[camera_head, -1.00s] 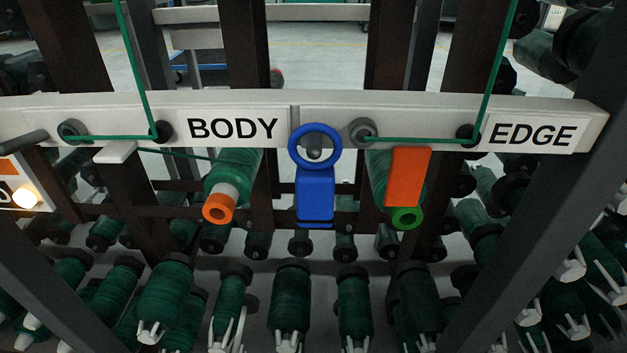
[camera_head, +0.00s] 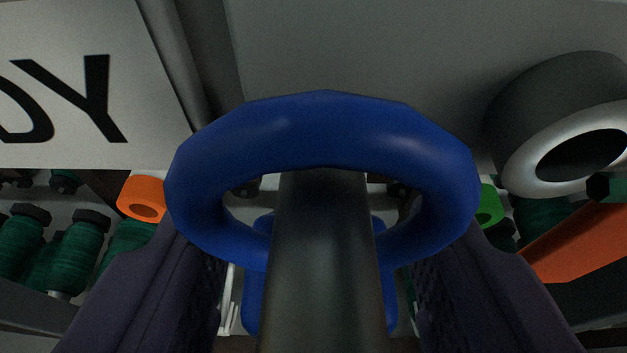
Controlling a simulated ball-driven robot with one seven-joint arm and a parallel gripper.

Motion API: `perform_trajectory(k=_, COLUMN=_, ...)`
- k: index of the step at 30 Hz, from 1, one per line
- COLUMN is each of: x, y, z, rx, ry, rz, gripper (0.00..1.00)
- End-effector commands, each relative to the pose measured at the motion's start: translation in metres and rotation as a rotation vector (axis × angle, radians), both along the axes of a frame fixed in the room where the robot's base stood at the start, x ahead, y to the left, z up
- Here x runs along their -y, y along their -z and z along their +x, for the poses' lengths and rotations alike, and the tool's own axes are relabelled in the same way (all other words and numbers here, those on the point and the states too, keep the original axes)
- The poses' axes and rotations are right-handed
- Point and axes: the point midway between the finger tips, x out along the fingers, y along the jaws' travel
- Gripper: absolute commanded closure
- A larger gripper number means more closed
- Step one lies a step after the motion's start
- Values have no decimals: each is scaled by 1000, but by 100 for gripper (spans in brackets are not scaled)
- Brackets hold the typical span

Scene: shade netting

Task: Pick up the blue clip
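The blue clip (camera_head: 320,125) fills the middle of the view, very close. Its thick ring hangs around a grey peg (camera_head: 325,270) that points toward me. The clip's blue body (camera_head: 253,300) shows below, partly hidden behind the peg. My gripper (camera_head: 320,265) is open, with one dark finger on each side of the clip's body. A narrow gap shows between each finger and the body. The fingertips reach the lower sides of the ring; I cannot tell whether they touch it.
The pale rail (camera_head: 380,50) is close behind the ring, with a lettered label (camera_head: 80,80) at left. A grey roller end (camera_head: 570,150) and an orange tag (camera_head: 580,240) are at right. An orange spool end (camera_head: 142,198) and green rolls (camera_head: 75,250) are at left.

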Motion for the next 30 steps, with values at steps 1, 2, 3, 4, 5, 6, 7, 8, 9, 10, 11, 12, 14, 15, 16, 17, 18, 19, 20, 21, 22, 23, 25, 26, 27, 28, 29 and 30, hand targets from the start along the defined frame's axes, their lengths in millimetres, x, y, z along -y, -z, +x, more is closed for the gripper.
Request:
perform_trajectory(k=1, x=0, y=1, z=1, rx=0, ry=0, rz=0, gripper=43)
perform_trajectory(k=2, x=0, y=1, z=2, rx=0, ry=0, rz=0, gripper=43)
perform_trajectory(k=3, x=0, y=0, z=2, rx=-1, ry=0, rz=0, gripper=43)
perform_trajectory(k=4, x=0, y=0, z=2, rx=-1, ry=0, rz=0, gripper=43)
perform_trajectory(k=5, x=0, y=0, z=2, rx=-1, ry=0, rz=0, gripper=43)
perform_trajectory(k=6, x=0, y=0, z=2, rx=-1, ry=0, rz=0, gripper=43)
perform_trajectory(k=7, x=0, y=0, z=2, rx=-1, ry=0, rz=0, gripper=47)
perform_trajectory(k=8, x=0, y=0, z=2, rx=-1, ry=0, rz=0, gripper=54)
perform_trajectory(k=9, x=0, y=0, z=1, rx=-1, ry=0, rz=0, gripper=63)
perform_trajectory(k=10, x=0, y=0, z=1, rx=-1, ry=0, rz=0, gripper=70)
perform_trajectory(k=11, x=0, y=0, z=1, rx=0, ry=0, rz=0, gripper=77)
perform_trajectory(k=12, x=0, y=0, z=1, rx=-1, ry=0, rz=0, gripper=86)
perform_trajectory(k=14, x=0, y=0, z=1, rx=-1, ry=0, rz=0, gripper=97)
perform_trajectory(k=15, x=0, y=0, z=1, rx=0, ry=0, rz=0, gripper=100)
perform_trajectory(k=16, x=0, y=0, z=1, rx=0, ry=0, rz=0, gripper=100)
perform_trajectory(k=17, x=0, y=0, z=1, rx=0, ry=0, rz=0, gripper=100)
perform_trajectory(k=18, x=0, y=0, z=1, rx=0, ry=0, rz=0, gripper=100)
perform_trajectory(k=19, x=0, y=0, z=1, rx=0, ry=0, rz=0, gripper=100)
perform_trajectory(k=20, x=0, y=0, z=1, rx=0, ry=0, rz=0, gripper=100)
perform_trajectory(k=21, x=0, y=-1, z=1, rx=0, ry=0, rz=0, gripper=100)
perform_trajectory(k=22, x=0, y=-2, z=1, rx=0, ry=0, rz=0, gripper=100)
perform_trajectory(k=23, x=0, y=-3, z=1, rx=0, ry=0, rz=0, gripper=100)
perform_trajectory(k=25, x=0, y=-9, z=1, rx=-1, ry=-1, rz=0, gripper=100)
perform_trajectory(k=26, x=0, y=-7, z=-3, rx=-2, ry=0, rz=0, gripper=100)
perform_trajectory(k=27, x=0, y=-6, z=-8, rx=-4, ry=0, rz=0, gripper=100)
perform_trajectory(k=28, x=0, y=-6, z=-12, rx=-4, ry=0, rz=0, gripper=100)
perform_trajectory(k=29, x=0, y=-7, z=-17, rx=-4, ry=0, rz=0, gripper=100)
perform_trajectory(k=30, x=0, y=-7, z=-24, rx=-4, ry=0, rz=0, gripper=100)
